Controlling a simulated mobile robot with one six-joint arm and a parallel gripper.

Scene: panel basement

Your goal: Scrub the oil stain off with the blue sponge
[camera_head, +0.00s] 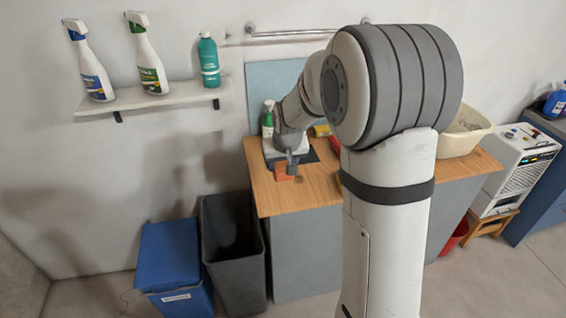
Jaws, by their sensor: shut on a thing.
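My gripper (291,172) is low over the left part of the wooden worktop (315,190), pointing down. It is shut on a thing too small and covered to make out. An orange-red block (282,173) lies on the worktop right beside the fingertips; I cannot tell whether they touch. A small darker patch (299,179) shows on the wood just right of the fingertips; I cannot tell if it is the oil stain. I cannot make out a blue sponge.
A green-and-white bottle (268,119) stands behind my gripper. A yellow item (321,130) and a partly hidden red item (335,146) lie to the right. A cream basin (465,138) stands at the right end. Bins stand left. My arm hides the worktop's middle.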

